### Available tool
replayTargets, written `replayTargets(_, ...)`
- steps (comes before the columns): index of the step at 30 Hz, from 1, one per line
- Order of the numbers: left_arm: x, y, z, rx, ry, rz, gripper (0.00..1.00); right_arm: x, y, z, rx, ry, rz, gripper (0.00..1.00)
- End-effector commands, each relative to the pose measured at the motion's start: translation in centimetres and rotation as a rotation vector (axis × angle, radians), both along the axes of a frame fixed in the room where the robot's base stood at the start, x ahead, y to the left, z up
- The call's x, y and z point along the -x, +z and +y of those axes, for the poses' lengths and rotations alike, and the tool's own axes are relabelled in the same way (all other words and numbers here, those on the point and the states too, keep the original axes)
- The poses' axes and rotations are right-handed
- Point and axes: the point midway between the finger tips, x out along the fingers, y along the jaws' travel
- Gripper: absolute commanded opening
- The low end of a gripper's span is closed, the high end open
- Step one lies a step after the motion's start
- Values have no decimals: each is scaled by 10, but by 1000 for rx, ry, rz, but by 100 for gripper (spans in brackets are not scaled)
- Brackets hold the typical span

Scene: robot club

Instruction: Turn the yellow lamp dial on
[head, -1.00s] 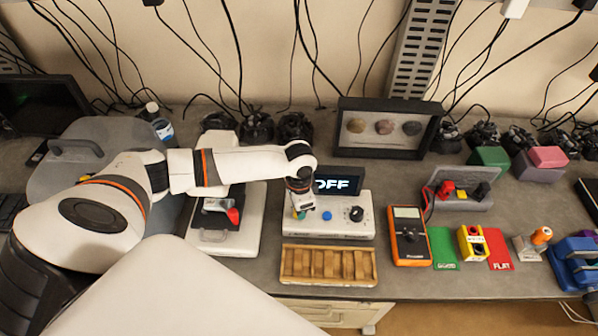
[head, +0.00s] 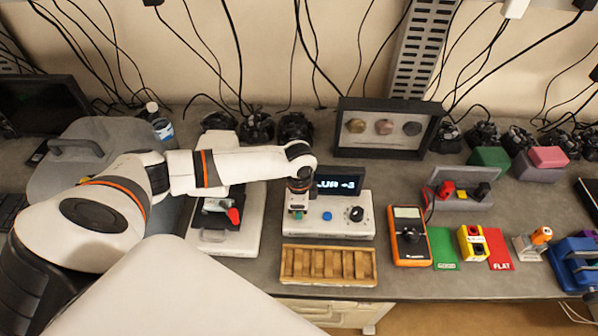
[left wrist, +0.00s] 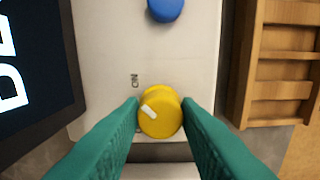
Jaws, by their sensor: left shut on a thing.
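The yellow dial (left wrist: 163,119) is on a white control panel (left wrist: 110,30), between the two green fingers of my left gripper (left wrist: 160,108), which is shut on it. The dial's white mark points to the upper left in the left wrist view, roughly toward a small "ON" label. In the head view my left gripper (head: 298,214) reaches down onto the left end of the panel (head: 345,228) and hides the dial. The black display (head: 338,184) behind the panel shows light-blue text, partly hidden by my arm. My right gripper is not in view.
A blue button (head: 327,216) and a black knob (head: 355,214) share the panel. A wooden tray (head: 328,281) lies in front of it. A white device (head: 228,235) stands to the left, an orange multimeter (head: 409,238) to the right.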

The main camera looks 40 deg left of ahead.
Motion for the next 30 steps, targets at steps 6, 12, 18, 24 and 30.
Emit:
replayTargets(6,-2,2,0,0,0,-7,33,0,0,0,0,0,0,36)
replayTargets(12,-1,1,0,0,0,-4,51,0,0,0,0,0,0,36)
replayTargets(18,-1,1,0,0,1,-2,51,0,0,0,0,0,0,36)
replayTargets(24,-1,20,1,-1,1,-5,51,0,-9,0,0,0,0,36)
replayTargets(30,-2,62,1,-1,0,-9,51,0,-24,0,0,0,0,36)
